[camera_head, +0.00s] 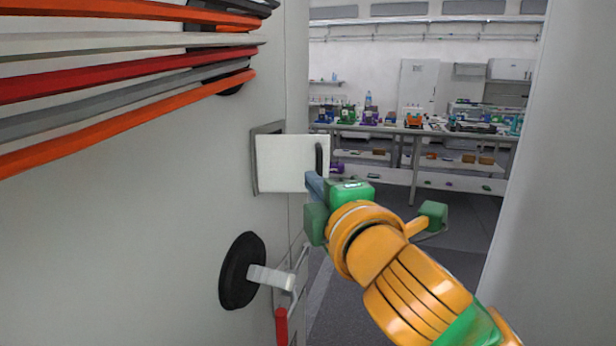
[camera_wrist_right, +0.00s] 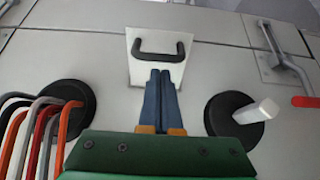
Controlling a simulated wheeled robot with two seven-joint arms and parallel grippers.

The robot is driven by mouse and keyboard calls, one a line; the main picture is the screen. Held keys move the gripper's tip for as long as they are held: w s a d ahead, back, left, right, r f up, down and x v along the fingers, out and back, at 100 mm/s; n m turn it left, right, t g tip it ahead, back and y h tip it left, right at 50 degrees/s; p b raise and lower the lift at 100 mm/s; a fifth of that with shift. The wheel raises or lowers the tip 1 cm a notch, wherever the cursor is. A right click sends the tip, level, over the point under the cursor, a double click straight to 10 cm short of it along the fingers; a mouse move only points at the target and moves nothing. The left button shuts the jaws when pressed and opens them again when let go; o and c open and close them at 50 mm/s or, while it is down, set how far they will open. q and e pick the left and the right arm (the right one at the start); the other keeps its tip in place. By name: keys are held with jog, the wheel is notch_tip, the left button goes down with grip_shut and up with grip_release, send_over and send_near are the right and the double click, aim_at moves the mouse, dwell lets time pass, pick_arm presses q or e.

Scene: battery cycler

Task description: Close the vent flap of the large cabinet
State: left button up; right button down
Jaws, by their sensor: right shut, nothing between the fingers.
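The large cabinet (camera_head: 130,230) fills the left of the head view with its pale grey wall. Its vent flap (camera_head: 285,163) is a white panel standing out from a grey frame (camera_head: 256,165), so it is open. A black handle (camera_head: 319,158) is on the flap's right part. In the right wrist view the flap (camera_wrist_right: 143,72) and its handle (camera_wrist_right: 160,48) are straight ahead. My right gripper (camera_head: 315,183) has its blue fingers together and empty, with the tips (camera_wrist_right: 160,72) close below the handle; I cannot tell whether they touch the flap. My left gripper is not in view.
Orange, red and grey cables (camera_head: 120,75) run along the upper left. A black round mount (camera_head: 240,271) with a white peg and a red-handled lever (camera_head: 282,325) sit below the flap. A workbench (camera_head: 415,131) stands far back. A pale wall (camera_head: 570,150) bounds the right.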

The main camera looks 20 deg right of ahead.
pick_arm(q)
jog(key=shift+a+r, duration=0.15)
pick_arm(e)
jog(key=shift+w+d, duration=0.35)
jog(key=shift+d, duration=0.15)
